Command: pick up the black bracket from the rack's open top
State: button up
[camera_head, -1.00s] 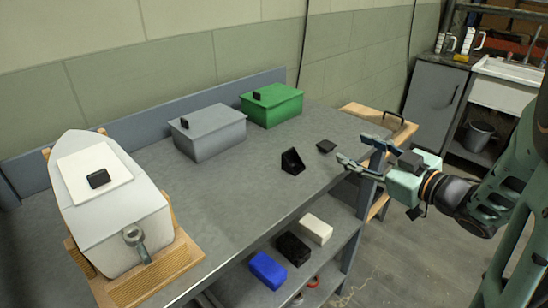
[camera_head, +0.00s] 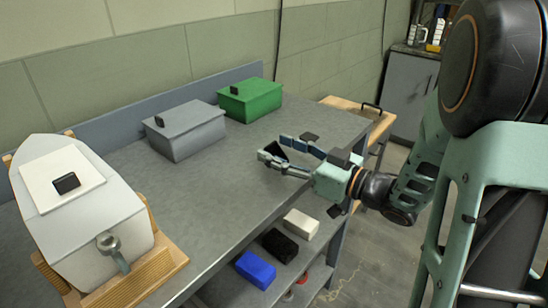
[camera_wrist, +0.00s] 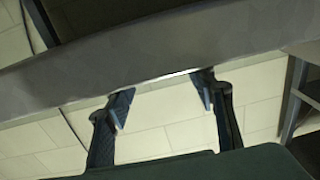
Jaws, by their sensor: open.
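The black bracket (camera_head: 276,151), a small dark angled piece, stands on the rack's grey open top (camera_head: 215,195). In the head view it is partly hidden by my gripper (camera_head: 272,149). My gripper is open, reaching in from the right, with its fingers on either side of the bracket in the picture. I cannot tell how far apart they are in depth, or whether they touch. In the wrist view the open fingers (camera_wrist: 162,97) show nothing between them but a pale tiled surface, and I cannot make out the bracket there.
A flat black piece (camera_head: 310,136) lies just behind my gripper. A grey box (camera_head: 187,135) and a green box (camera_head: 250,102) stand at the back. A white tank (camera_head: 85,215) sits in a wooden cradle at left. Blue (camera_head: 256,269), black (camera_head: 280,245) and white (camera_head: 301,224) blocks lie on the lower shelf.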

jog(key=shift+x, duration=1.35)
jog(key=c, duration=1.3)
jog(key=shift+o, duration=0.2)
